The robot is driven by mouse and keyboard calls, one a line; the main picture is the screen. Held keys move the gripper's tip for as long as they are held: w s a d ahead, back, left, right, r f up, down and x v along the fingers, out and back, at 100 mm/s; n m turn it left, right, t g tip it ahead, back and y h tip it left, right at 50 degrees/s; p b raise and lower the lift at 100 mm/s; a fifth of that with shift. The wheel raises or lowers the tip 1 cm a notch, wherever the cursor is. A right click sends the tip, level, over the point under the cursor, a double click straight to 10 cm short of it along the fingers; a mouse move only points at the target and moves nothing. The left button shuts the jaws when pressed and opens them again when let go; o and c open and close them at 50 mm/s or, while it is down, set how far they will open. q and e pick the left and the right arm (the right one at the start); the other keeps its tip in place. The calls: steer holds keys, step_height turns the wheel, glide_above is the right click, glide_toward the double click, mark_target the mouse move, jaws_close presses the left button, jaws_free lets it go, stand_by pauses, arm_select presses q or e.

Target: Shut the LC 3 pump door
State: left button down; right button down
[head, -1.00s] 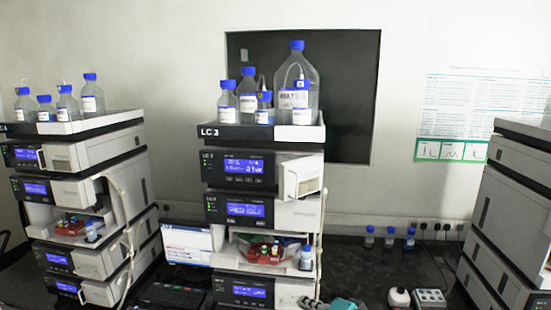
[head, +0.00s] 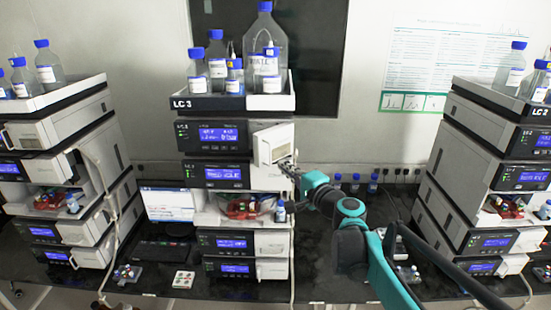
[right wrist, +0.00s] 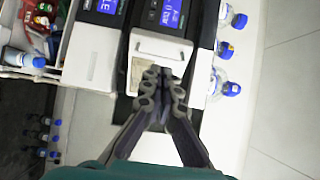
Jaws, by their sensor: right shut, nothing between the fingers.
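The LC 3 stack (head: 212,134) stands in the middle of the head view, with its name on the top tray. Its pump door (head: 273,143) is a pale panel at the right of the upper display module, standing out at an angle from the front. My right gripper (head: 287,165) is shut and empty, with its tips at the door's lower right edge. In the right wrist view the shut fingertips (right wrist: 163,76) lie over the lower part of the pale door (right wrist: 160,48). I cannot tell whether they touch it. My left gripper is not in view.
Blue-capped bottles (head: 265,50) stand on the stack's top tray (head: 271,103). Other stacks stand at left (head: 50,135) and right (head: 478,130). A monitor (head: 167,204) and keyboard are left of LC 3. Small bottles (head: 354,184) stand on the dark bench behind my arm.

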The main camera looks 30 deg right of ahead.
steer(key=w+p, duration=0.1)
steer(key=w, duration=0.4)
steer(key=shift+w, duration=0.1)
steer(key=shift+a, duration=0.25)
